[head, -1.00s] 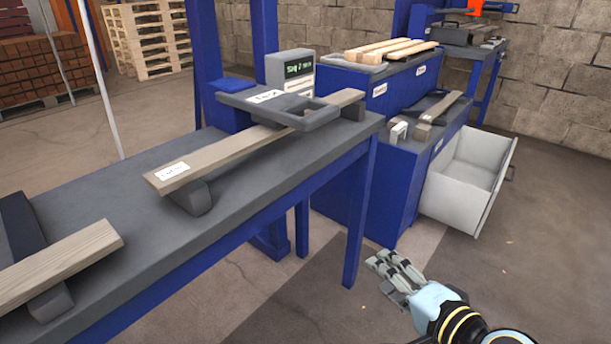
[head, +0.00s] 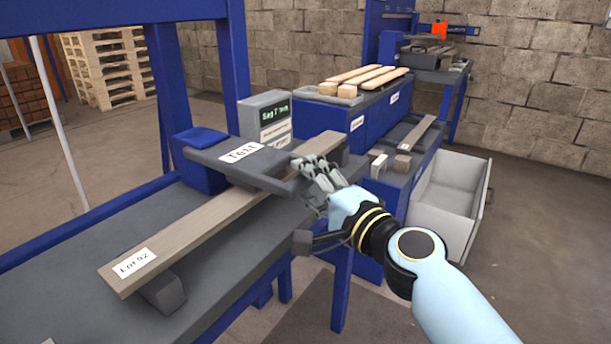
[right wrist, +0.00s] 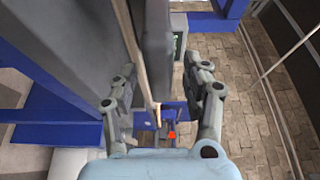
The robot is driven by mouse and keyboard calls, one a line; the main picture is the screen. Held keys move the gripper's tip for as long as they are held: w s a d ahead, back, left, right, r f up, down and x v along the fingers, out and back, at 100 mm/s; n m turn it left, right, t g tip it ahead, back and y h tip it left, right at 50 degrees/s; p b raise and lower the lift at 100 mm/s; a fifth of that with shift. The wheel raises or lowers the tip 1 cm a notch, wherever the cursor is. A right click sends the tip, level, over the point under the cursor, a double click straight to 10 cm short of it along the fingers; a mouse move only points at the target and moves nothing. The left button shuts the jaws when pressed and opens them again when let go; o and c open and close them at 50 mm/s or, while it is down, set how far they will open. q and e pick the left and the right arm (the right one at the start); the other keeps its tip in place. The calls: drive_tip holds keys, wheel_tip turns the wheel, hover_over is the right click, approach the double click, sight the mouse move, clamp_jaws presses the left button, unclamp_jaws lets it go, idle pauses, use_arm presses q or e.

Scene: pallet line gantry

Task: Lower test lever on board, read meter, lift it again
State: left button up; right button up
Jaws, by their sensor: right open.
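The test lever (head: 222,168) is a dark grey arm labelled "Test", hinged at a blue block (head: 201,143). It lies across above the wooden board (head: 200,231), which carries a lot label; I cannot tell whether they touch. The meter (head: 264,118) is a grey box behind the lever; its green display seems to read "Sag 7 mm". My right gripper (head: 318,174) is at the lever's handle end and covers part of it. In the right wrist view its fingers (right wrist: 162,92) are apart, with the dark grey lever (right wrist: 156,45) between them. My left gripper is out of view.
The board rests on grey supports (head: 163,289) on a blue-framed bench. Blue cabinets (head: 350,125) with boards on top stand behind, with an open drawer (head: 440,215) at right. The floor at right is clear.

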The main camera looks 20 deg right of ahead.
drive_tip(key=shift+w+a, duration=0.2)
drive_tip(key=shift+w, duration=0.5)
drive_tip(key=shift+s, duration=0.1)
clamp_jaws()
